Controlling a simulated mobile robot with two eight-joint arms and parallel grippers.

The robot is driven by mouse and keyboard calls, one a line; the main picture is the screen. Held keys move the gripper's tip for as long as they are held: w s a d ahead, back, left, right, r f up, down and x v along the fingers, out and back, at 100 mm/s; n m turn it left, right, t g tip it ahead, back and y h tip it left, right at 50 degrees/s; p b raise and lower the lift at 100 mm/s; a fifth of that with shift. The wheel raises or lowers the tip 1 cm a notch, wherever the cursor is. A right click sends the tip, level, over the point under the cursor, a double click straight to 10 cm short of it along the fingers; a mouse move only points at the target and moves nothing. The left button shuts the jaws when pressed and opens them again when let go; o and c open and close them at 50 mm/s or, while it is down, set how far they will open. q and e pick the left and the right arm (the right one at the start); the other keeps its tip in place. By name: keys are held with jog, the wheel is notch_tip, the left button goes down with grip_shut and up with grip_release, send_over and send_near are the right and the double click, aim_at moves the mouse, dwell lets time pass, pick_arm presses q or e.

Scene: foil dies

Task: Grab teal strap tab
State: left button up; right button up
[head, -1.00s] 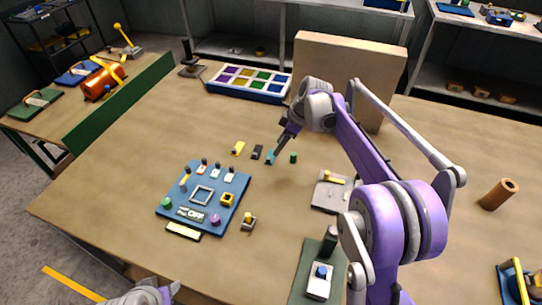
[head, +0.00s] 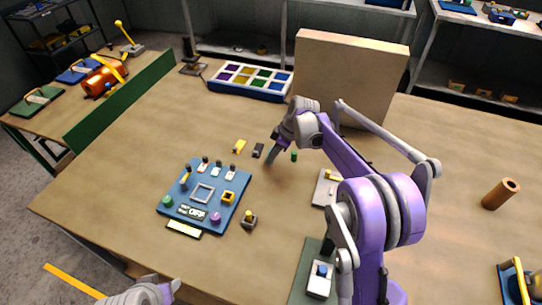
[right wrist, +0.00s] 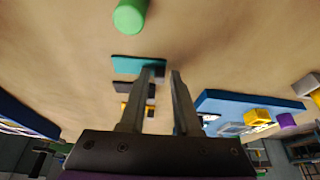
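The teal strap tab (right wrist: 136,65) lies on the table in the right wrist view, with a small grey piece at its right end. In the head view it is mostly hidden by my right gripper (head: 271,160), which points down at it. In the right wrist view my right gripper (right wrist: 163,74) is open, a gap showing between its fingers. The tab's grey end shows in or just beyond that gap; I cannot tell whether the fingers touch it. My left gripper (head: 158,290) shows only partly at the bottom edge of the head view.
A black tab (head: 258,150) and a yellow tab (head: 239,147) lie left of the teal one. A green cylinder (head: 294,155) stands close on its right. A blue panel (head: 240,185) lies nearer, and a tan board (head: 350,75) stands behind.

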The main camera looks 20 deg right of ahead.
grip_shut()
jog(key=shift+r, duration=0.1)
